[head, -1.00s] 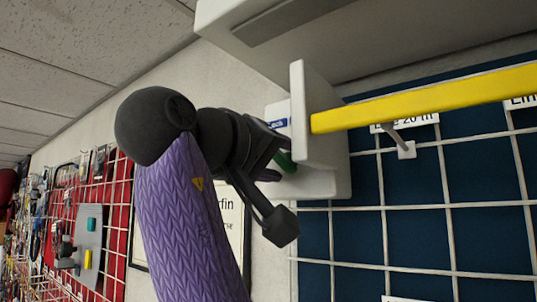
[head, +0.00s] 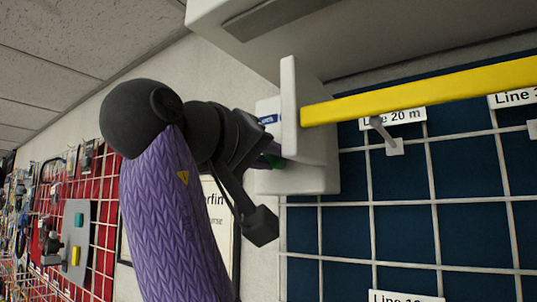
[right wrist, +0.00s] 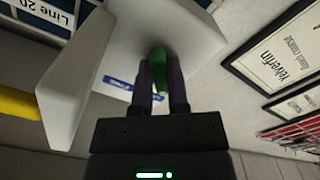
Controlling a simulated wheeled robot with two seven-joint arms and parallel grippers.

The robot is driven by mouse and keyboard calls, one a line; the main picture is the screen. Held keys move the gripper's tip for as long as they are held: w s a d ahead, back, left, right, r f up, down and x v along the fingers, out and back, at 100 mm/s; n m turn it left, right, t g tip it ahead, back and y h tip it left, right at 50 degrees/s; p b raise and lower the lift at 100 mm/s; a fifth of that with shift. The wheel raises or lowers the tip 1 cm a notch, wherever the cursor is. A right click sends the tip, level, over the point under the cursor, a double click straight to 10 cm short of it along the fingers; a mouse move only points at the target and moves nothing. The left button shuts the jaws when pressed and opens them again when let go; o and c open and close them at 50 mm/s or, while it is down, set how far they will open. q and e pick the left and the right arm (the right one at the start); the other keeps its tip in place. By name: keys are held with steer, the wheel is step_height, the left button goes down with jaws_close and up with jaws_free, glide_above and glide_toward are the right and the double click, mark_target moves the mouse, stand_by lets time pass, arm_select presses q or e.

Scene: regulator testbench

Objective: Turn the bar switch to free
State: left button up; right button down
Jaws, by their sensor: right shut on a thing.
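A white housing (head: 322,160) with an upright white plate (head: 290,108) is fixed on the wall, and a yellow bar (head: 420,92) runs from it to the right. A small green piece (right wrist: 159,70) sticks out of the white housing; I take it to be the bar switch's handle. My right gripper (right wrist: 160,78) is shut on the green piece, one dark finger on each side. In the head view the right gripper (head: 272,156) hides most of it. A blue label (head: 268,119) is partly covered beside the plate; I cannot read a switch position. My left gripper is not in view.
A blue grid panel (head: 405,220) with line labels and a metal peg (head: 384,132) lies right of the housing. A framed notice (right wrist: 287,60) hangs close by on the wall. A red tool panel (head: 95,230) stands at the left.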

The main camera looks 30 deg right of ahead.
steer(key=shift+w+r+m, duration=0.1)
steer(key=shift+r+m, duration=0.05)
steer(key=shift+m, duration=8.25)
steer(key=c, duration=0.6)
jaws_free()
steer(key=shift+a, duration=0.1)
steer(key=b+v, duration=0.1)
steer(key=v, duration=0.8)
steer(key=shift+a, duration=0.4)
